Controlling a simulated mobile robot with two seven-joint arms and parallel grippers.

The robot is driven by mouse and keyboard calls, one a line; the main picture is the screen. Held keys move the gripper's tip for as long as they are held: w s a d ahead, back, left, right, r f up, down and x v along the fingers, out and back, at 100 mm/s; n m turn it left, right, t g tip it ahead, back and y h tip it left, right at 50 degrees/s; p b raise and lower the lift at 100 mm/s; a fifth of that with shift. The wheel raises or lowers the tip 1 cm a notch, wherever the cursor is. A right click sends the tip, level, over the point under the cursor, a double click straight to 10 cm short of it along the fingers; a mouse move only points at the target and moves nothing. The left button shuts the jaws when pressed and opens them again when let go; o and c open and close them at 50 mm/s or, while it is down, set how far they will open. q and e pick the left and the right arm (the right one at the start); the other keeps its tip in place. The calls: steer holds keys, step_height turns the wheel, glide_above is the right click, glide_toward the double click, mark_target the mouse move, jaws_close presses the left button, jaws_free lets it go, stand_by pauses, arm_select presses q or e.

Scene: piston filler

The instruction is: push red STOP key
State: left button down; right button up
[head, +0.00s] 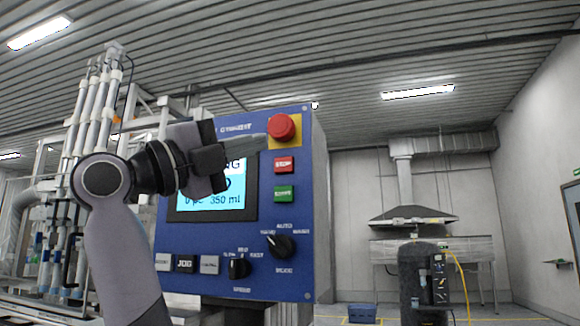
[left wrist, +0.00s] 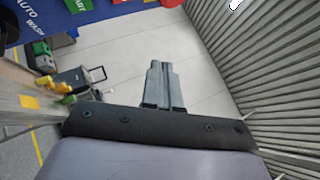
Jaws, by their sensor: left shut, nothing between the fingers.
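The red STOP key (head: 283,165) is a small square key on the right side of the blue control panel (head: 235,130). It sits above the green START key (head: 284,193) and below a round red mushroom button (head: 282,127) on a yellow plate. My left gripper (head: 262,142) is shut and empty, in front of the panel. Its tips show up and left of the STOP key, close to the yellow plate; I cannot tell the gap to the panel.
My left arm covers part of the lit display (head: 205,195). Black knobs (head: 280,246) and several small keys (head: 186,263) sit lower on the panel. White filler tubes (head: 95,120) stand at left. A dark cylinder unit (head: 420,275) stands on the floor behind at right.

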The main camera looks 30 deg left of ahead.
mark_target(283, 165)
arm_select(q)
steer(key=shift+w, duration=0.1)
steer(key=shift+w+a+p, duration=0.35)
steer(key=shift+w+p, duration=0.25)
steer(key=shift+w, duration=0.8)
steer(key=shift+w+a+p, duration=0.3)
steer(key=shift+w+p, duration=0.3)
steer(key=shift+w, duration=0.8)
steer(key=shift+w+a+p, duration=0.35)
steer(key=shift+w+p, duration=0.25)
steer(key=shift+w, duration=0.8)
steer(key=shift+w, duration=0.1)
steer(key=shift+w+a, duration=0.15)
steer(key=shift+w, duration=0.2)
